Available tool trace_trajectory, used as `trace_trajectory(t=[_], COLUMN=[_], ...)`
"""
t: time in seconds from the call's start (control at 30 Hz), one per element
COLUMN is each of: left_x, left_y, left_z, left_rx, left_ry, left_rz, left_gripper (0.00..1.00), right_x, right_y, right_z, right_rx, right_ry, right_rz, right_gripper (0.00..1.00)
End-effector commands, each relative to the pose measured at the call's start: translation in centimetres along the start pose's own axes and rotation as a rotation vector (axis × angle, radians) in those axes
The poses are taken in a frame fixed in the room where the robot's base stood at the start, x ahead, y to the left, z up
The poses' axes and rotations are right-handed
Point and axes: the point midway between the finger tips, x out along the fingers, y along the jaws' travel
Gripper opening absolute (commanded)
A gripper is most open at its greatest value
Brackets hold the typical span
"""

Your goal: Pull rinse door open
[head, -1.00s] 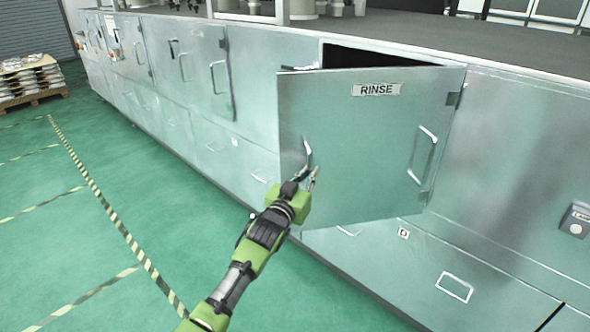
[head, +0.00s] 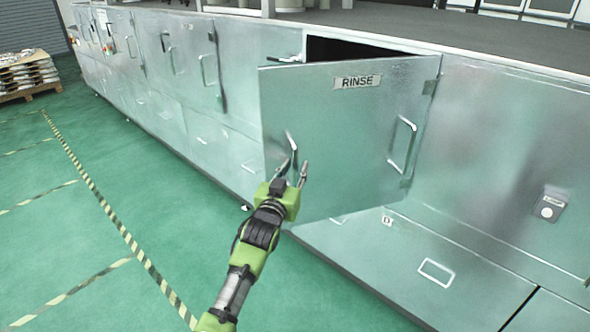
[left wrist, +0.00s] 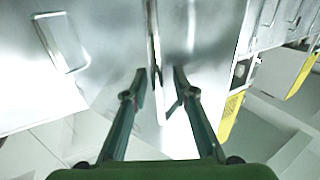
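The rinse door (head: 345,130), a grey metal panel with a "RINSE" label (head: 358,82), stands partly open. It is hinged at its right side and its free left edge is swung out from the cabinet. A bar handle (head: 291,148) sits near that free edge. My left gripper (head: 292,170) is at the lower end of this handle with its fingers spread. In the left wrist view, my left gripper (left wrist: 160,82) has its fingers on either side of a thin upright bar, seemingly the handle seen end-on, with gaps showing. My right gripper is not in view.
A second handle (head: 402,145) is on the door's hinge side. A dark opening (head: 350,50) shows behind the door. The row of metal cabinets (head: 180,75) runs to the back left. The green floor (head: 120,190) left of the arm is clear. A loaded pallet (head: 28,75) stands far off.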

Motion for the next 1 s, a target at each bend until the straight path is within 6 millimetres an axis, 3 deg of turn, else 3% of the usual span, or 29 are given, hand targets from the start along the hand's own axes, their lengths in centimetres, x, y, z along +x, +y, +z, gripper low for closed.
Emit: trace_trajectory(t=[0.3,0.47,1.0], left_x=[-0.1,-1.1,-10.1], left_y=[0.1,0.0,0.0], left_z=[0.1,0.2,0.1], left_rx=[-0.002,-0.002,-0.001], left_ry=[-0.002,-0.002,-0.001], left_rz=[0.001,0.001,0.0], left_gripper=[0.25,0.25,0.25], right_x=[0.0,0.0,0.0], right_y=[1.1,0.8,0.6], right_z=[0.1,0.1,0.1], right_rx=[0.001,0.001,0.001], right_ry=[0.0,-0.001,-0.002], right_rz=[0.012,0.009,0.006], right_gripper=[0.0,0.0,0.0])
